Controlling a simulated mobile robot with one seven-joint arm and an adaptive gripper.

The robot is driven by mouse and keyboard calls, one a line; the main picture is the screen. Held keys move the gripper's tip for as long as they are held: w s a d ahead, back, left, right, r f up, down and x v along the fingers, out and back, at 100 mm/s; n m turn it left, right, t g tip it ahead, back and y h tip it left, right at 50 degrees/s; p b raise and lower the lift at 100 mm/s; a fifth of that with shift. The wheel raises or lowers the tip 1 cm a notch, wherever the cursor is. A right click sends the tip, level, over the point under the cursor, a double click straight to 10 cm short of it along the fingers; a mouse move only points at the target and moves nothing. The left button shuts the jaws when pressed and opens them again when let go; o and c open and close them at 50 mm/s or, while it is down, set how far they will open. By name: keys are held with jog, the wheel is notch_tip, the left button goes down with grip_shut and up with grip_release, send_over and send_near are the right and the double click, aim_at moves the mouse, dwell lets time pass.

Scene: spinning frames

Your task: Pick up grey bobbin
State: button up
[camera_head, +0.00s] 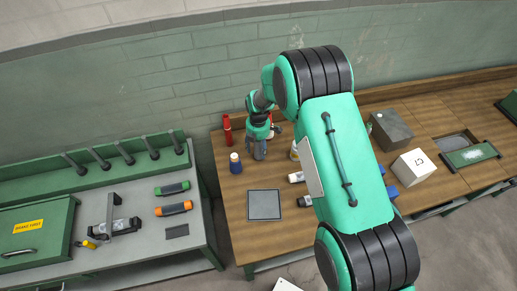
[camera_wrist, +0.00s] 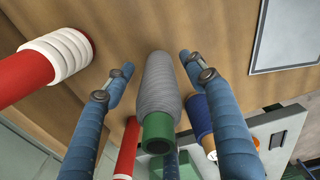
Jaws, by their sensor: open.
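The grey bobbin (camera_wrist: 158,90), a grey wound body on a green core, stands in the middle of the wrist view. My gripper (camera_wrist: 156,62) is open, with one blue finger on each side of the bobbin. Gaps show between the bobbin and both fingers, so it does not look gripped. In the head view my gripper (camera_head: 264,136) is low over the left part of the wooden table, near the wall. I cannot clearly tell the bobbin from the fingers there.
A blue bobbin (camera_wrist: 199,112) stands close to the right finger. A red bobbin with white winding (camera_wrist: 62,58) is at left, and another red one (camera_wrist: 127,150) is below. A grey square plate (camera_head: 264,205) lies on the wooden table (camera_head: 238,225).

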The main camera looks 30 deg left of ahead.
jog(key=shift+f, duration=1.15)
jog(key=c, duration=1.3)
jog(key=shift+r, duration=0.2)
jog(key=shift+r, duration=0.95)
jog(key=shift+s+d+r+b, duration=0.35)
jog(key=shift+r+b, duration=0.05)
jog(key=shift+r, duration=0.2)
jog(key=s+d, duration=0.3)
jog(key=s+d+r+b, duration=0.1)
jog(key=s+d, duration=0.6)
jog(key=shift+s+d+r+b, duration=0.2)
jog(key=shift+s+r+b, duration=0.05)
jog(key=shift+s+b, duration=0.15)
